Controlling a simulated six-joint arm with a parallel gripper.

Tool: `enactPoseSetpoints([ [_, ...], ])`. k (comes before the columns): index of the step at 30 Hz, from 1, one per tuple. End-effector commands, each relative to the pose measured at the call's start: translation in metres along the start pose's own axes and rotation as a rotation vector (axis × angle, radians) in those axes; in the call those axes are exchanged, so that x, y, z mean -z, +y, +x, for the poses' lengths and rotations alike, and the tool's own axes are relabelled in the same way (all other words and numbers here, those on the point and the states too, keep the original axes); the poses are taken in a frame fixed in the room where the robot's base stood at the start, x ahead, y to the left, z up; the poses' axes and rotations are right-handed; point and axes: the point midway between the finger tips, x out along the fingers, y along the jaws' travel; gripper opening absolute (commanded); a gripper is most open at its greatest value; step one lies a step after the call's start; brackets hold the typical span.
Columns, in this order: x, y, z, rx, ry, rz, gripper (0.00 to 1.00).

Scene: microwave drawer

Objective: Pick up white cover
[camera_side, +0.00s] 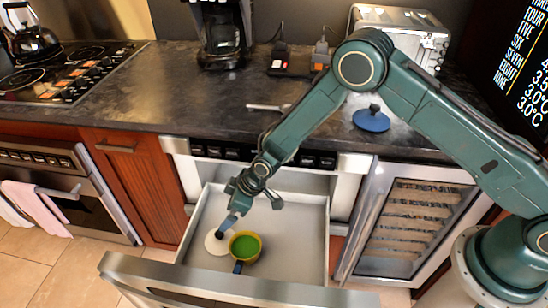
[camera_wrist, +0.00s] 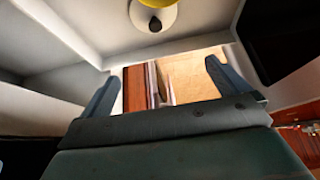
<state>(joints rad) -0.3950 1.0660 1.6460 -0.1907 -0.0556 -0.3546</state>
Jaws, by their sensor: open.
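The white cover (camera_side: 214,246) is a round lid with a dark knob. It lies on the floor of the open drawer (camera_side: 307,225), on the left and close to a yellow pot with a green inside (camera_side: 245,247). In the wrist view the white cover (camera_wrist: 153,19) shows at the top edge, partly cut off, with its dark knob visible. My gripper (camera_side: 227,225) reaches down into the drawer by the cover, and its fingers partly hide the cover. In the wrist view my gripper (camera_wrist: 160,75) has its fingers wide apart with nothing between them.
The pot's dark handle (camera_side: 238,267) points toward the drawer front (camera_side: 225,285). The drawer's right half is clear. On the counter lie a blue lid (camera_side: 371,120) and a small metallic item (camera_side: 268,107). A coffee maker (camera_side: 221,35) and toaster (camera_side: 400,30) stand behind.

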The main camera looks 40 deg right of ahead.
Motion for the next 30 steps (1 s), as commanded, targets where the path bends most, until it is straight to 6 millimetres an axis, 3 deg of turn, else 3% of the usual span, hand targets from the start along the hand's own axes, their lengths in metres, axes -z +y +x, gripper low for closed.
enactPoseSetpoints([
  [3,-0.015,0.000,0.025,0.001,-0.002,0.001,1.00],
  [6,-0.021,0.000,0.038,0.000,0.000,0.001,1.00],
  [20,-0.025,0.000,0.051,0.000,0.001,0.000,1.00],
  [30,-0.025,0.000,0.086,0.000,0.000,0.000,1.00],
])
